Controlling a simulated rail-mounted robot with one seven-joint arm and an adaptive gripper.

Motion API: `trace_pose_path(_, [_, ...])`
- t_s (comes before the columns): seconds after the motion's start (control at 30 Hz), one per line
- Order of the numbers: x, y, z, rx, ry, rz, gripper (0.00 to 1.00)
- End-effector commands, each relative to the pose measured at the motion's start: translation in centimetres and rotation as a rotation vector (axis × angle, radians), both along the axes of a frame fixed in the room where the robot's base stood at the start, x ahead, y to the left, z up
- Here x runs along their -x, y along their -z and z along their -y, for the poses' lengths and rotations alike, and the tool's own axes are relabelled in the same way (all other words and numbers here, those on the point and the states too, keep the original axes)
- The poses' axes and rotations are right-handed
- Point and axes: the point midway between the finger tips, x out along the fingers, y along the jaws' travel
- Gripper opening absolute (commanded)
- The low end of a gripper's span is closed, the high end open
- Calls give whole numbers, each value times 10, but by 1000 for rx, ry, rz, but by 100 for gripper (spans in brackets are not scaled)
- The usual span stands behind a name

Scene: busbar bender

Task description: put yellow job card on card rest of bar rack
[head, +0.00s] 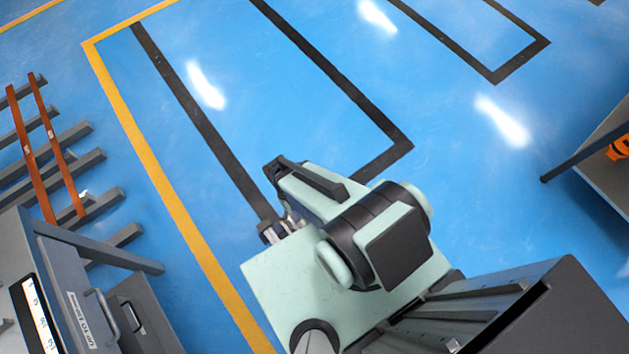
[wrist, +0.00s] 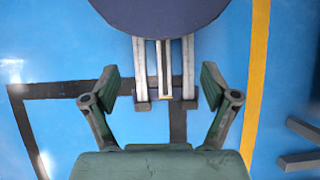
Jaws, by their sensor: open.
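I cannot make out the yellow job card in either view. The bar rack (head: 105,205) stands at the left of the head view, with grey arms and two long copper bars (head: 28,150) lying across them. I cannot pick out its card rest; a small white spot shows near one arm. My gripper (wrist: 161,82) is open in the wrist view, its two green-padded fingers wide apart with nothing held between them. Grey rack arms (wrist: 300,160) show at the lower right of the wrist view, apart from my gripper.
A grey machine (head: 70,290) with a scale, a label and handles fills the lower left. A grey table or cart (head: 600,165) with an orange item (head: 621,147) stands at the right edge. The blue floor (head: 270,100) between, with yellow and black lines, is clear.

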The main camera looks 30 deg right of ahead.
Motion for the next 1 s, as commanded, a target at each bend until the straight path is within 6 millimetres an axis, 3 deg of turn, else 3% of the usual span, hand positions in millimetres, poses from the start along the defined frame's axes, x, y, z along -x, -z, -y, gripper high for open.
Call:
trace_pose_path(0.03, [25,-4,7,1,23,-26,86])
trace_pose_path(0.1, [46,-5,12,2,46,-50,86])
trace_pose_path(0.23, [67,-5,16,2,68,-75,86])
trace_pose_path(1.0, [70,-5,17,2,73,-80,86])
